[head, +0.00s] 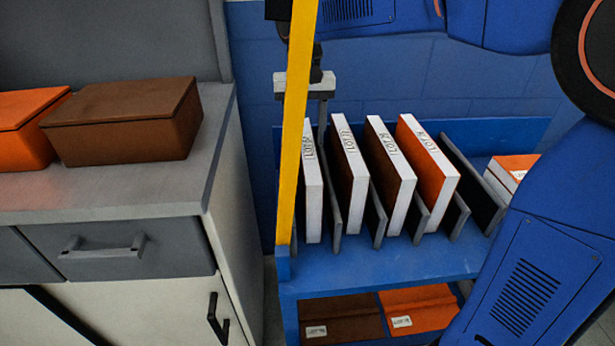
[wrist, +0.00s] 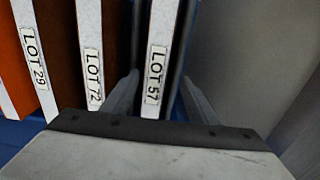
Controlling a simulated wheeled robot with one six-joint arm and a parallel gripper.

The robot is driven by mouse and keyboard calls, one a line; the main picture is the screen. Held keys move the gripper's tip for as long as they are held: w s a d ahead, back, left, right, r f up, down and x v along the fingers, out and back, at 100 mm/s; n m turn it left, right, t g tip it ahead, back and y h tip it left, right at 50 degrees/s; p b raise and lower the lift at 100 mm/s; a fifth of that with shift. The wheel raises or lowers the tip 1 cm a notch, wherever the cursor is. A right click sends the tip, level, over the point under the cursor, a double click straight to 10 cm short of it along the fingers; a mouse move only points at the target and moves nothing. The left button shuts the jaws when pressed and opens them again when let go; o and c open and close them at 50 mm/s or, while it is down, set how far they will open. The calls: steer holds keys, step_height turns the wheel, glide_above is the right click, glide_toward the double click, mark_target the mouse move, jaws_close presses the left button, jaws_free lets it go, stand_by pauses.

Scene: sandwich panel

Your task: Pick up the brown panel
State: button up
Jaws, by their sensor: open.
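White-edged panels stand upright in a blue rack (head: 400,265). In the head view a brown-faced panel (head: 390,175) stands third from the left, a darker brown one (head: 344,175) second, and an orange one (head: 428,165) fourth. The leftmost panel (head: 313,200) is partly behind a yellow post, so its face colour is unclear. My gripper (head: 305,97) is above the rack's left end, partly behind the post. In the wrist view my open gripper (wrist: 160,98) has one finger on each side of the panel labelled LOT 57 (wrist: 160,55). LOT 72 (wrist: 92,60) and LOT 29 (wrist: 38,70) are left of it.
Thin grey dividers (head: 378,215) separate the panels. A yellow post (head: 293,130) rises at the rack's left front. A grey cabinet (head: 215,150) with a brown box (head: 130,122) and an orange box (head: 25,130) stands left. Brown and orange bins (head: 340,318) are on the lower shelf.

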mark_target(305, 147)
step_height(305, 147, down, 5)
steer(key=shift+f, duration=0.1)
steer(key=f, duration=0.5)
steer(key=shift+w+d, duration=0.25)
steer(key=shift+d, duration=0.15)
jaws_close()
